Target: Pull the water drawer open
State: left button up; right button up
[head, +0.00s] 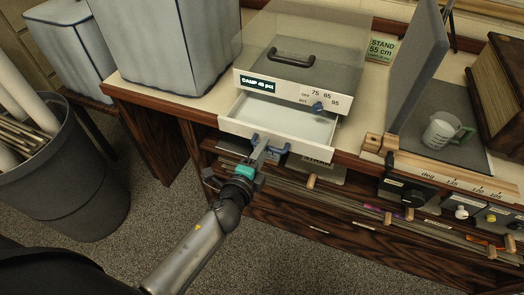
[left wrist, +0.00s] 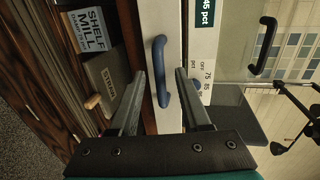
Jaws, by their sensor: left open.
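The white drawer (head: 235,126) under the damp box stands pulled part of the way out, and its pale inside shows in the head view. Its blue bar handle (head: 278,150) is on the front face. In the left wrist view the handle (left wrist: 160,70) lies between the two fingers, near their tips, with the white drawer front (left wrist: 170,20) behind it. My left gripper (head: 264,143) is open at the handle, with a gap on both sides of it. Whether a finger touches the drawer front I cannot tell. My right gripper is not in view.
The damp box (head: 245,80) has a clear lid with a dark handle and a blue knob (head: 318,107). A mug (head: 440,130) stands on a dark mat at the right. Wooden pegs and drawers line the bench below. A grey bin (head: 75,205) stands on the carpet at the left.

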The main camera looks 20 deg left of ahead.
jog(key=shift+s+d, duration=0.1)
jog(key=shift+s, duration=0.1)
pick_arm(q)
jog(key=b+v, duration=0.1)
jog(key=v, duration=1.4)
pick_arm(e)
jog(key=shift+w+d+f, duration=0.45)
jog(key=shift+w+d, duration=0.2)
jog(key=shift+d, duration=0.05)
pick_arm(q)
jog(key=shift+s, duration=0.1)
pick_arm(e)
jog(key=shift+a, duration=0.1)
